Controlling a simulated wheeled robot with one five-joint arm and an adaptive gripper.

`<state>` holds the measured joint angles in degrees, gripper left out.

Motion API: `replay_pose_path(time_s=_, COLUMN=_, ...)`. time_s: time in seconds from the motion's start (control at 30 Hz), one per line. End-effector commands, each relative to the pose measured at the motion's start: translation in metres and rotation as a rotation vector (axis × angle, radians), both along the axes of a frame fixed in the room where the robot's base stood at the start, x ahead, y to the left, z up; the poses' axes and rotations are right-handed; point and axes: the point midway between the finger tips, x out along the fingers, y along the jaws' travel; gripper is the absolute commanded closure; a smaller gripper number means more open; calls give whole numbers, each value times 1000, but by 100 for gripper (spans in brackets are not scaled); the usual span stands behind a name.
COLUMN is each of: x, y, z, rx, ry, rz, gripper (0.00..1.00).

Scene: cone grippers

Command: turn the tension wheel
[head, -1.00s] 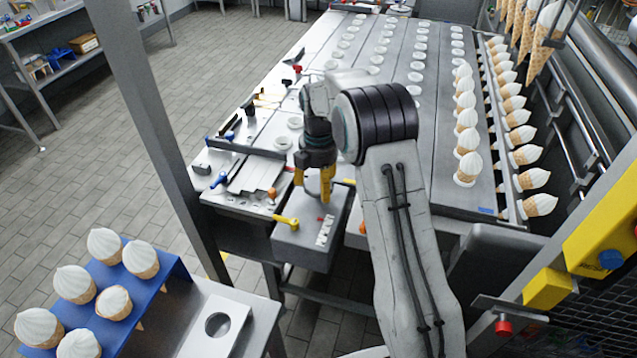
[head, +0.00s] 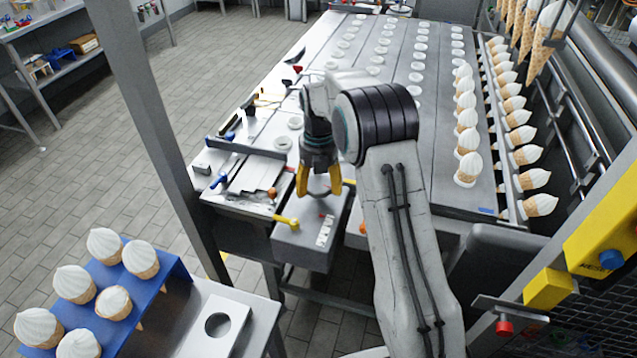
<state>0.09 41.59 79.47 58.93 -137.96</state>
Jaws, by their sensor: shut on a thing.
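My gripper (head: 319,190) points down over the grey box (head: 297,248) at the near end of the long table. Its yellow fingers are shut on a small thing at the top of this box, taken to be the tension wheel. The wheel is too small and too hidden by the fingers to make out its shape or angle. A yellow-handled lever (head: 286,222) sticks out on the box's left side, close to the gripper. A pale marked label (head: 325,231) is on the box's front.
A blue-handled part (head: 219,181) and metal plates lie left of the gripper. Several cones (head: 467,168) stand in rows on the right. A blue cone rack (head: 172,268) stands at the lower left. A grey post (head: 160,120) rises between rack and table.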

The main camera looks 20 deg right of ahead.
Motion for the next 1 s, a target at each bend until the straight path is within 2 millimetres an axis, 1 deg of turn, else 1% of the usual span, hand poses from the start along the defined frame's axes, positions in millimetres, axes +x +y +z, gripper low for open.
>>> replay_pose_path(time_s=0.23, x=0, y=0, z=0, rx=0, ry=-1, rz=57, gripper=60)
replay_pose_path(time_s=0.7, x=0, y=0, z=0, rx=-1, ry=-1, rz=65, gripper=60)
replay_pose_path(time_s=0.73, x=0, y=0, z=0, rx=-1, ry=-1, rz=65, gripper=24)
replay_pose_path(time_s=1.0, x=0, y=0, z=0, rx=0, ry=0, rz=65, gripper=1)
